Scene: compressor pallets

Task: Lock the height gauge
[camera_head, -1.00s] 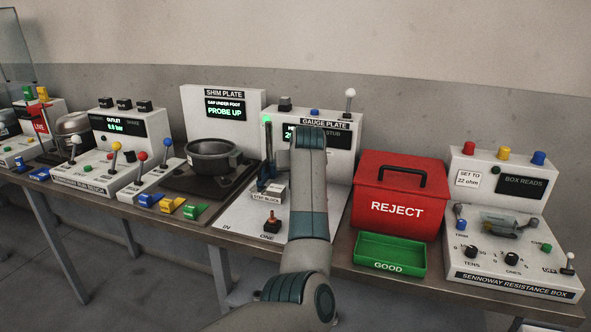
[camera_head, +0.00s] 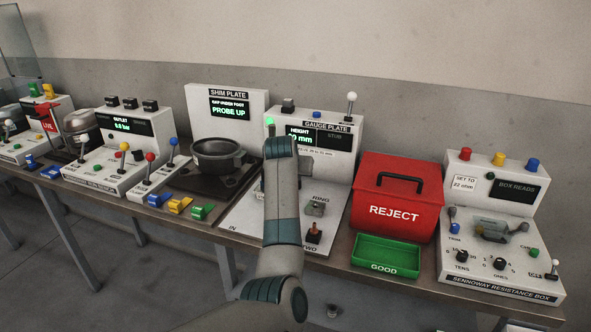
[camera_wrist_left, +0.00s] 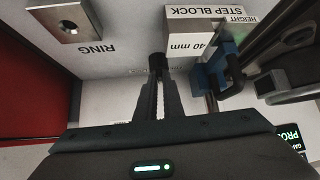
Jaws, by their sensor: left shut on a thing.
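In the left wrist view, the blue slider part of the height gauge (camera_wrist_left: 212,79) stands beside the 40 mm step block (camera_wrist_left: 195,38). My left gripper (camera_wrist_left: 157,78) is shut, its fingers around a small dark knob-like thing (camera_wrist_left: 157,63) near the block's edge. How that knob joins the gauge cannot be told. In the head view my left arm covers most of the gauge and the gripper itself. A green light (camera_head: 270,122) shows above my wrist. The gauge plate's height display (camera_head: 300,137) is lit but partly covered. My right gripper is not in view.
Farther right are the red reject box (camera_head: 397,212), green tray (camera_head: 385,270) and resistance box (camera_head: 500,288). The shim plate pot (camera_head: 218,155) is to the left.

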